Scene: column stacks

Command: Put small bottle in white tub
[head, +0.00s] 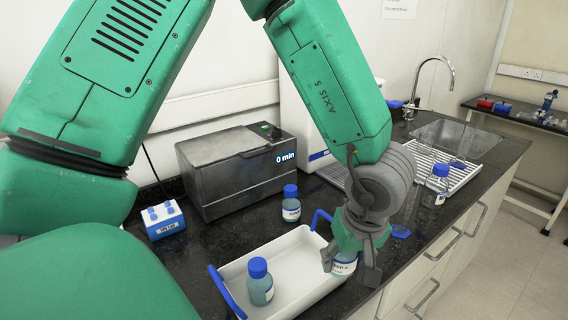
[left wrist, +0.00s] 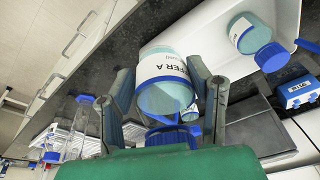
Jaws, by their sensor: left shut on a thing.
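My left gripper (head: 350,272) is shut on a small bottle (head: 343,268) with pale blue liquid and a white label. In the left wrist view this bottle (left wrist: 165,95) sits between the two fingers (left wrist: 163,105), its blue cap toward my palm. The white tub (head: 292,246) with blue handles stands on the counter. The held bottle is at the tub's right end in the head view; its height over the rim is unclear. Another blue-capped bottle (head: 260,285) stands inside the tub, also seen in the left wrist view (left wrist: 255,38). My right gripper is not in view.
A third blue-capped bottle (head: 291,207) stands behind the tub, near a grey bath (head: 235,170) reading "0 min". A small blue-and-white rack (head: 164,219) is at left. Another bottle (head: 437,188) stands by the white drying rack (head: 460,170) and sink.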

